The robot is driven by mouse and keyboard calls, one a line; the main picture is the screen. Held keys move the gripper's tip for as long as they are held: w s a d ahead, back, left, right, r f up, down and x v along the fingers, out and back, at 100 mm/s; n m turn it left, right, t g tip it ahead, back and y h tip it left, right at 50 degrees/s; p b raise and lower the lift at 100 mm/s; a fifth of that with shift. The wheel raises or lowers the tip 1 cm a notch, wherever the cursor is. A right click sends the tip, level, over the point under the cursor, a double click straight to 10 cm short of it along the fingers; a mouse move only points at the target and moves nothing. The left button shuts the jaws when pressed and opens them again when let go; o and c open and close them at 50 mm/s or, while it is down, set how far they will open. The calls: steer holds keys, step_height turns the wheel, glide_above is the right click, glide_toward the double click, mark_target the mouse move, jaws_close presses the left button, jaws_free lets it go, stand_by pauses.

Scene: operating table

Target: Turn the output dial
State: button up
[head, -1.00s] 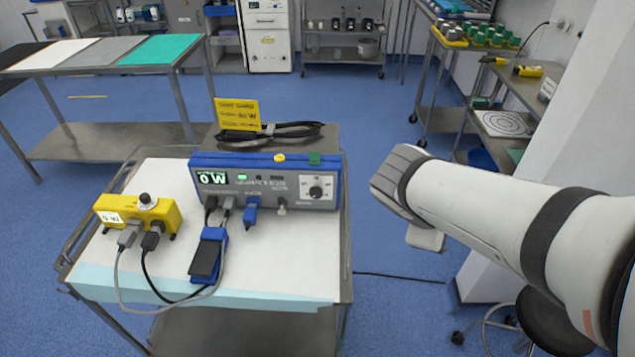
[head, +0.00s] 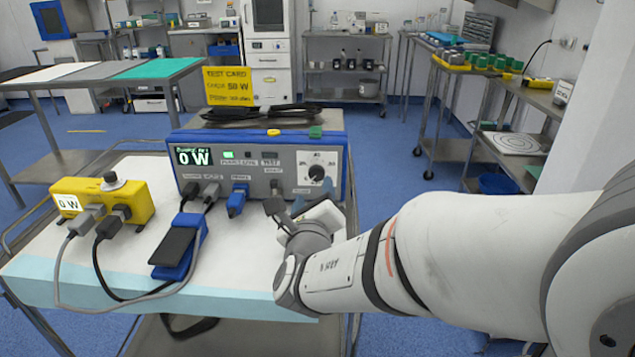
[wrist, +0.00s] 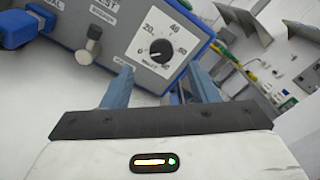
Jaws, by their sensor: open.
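The output dial (head: 316,172) is a black knob on a white scale plate at the right end of the blue and grey generator's front (head: 262,176). The generator's display reads 0 W. In the wrist view the dial (wrist: 161,49) sits just beyond and above the fingers, with numbers around it. My gripper (wrist: 157,84) is open, its two blue-grey fingers apart below the dial, with nothing between them. In the head view my wrist hides most of the gripper, in front of the generator's lower right.
A yellow meter box (head: 103,202) showing 0 W stands left, with cables. A blue foot pedal (head: 178,248) lies in front of the generator. Side carts stand behind.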

mark_target(316, 175)
steer(key=w+b, duration=0.1)
steer(key=w, duration=0.6)
steer(key=shift+d, duration=0.2)
steer(key=shift+c, duration=0.4)
steer(key=c, duration=0.9)
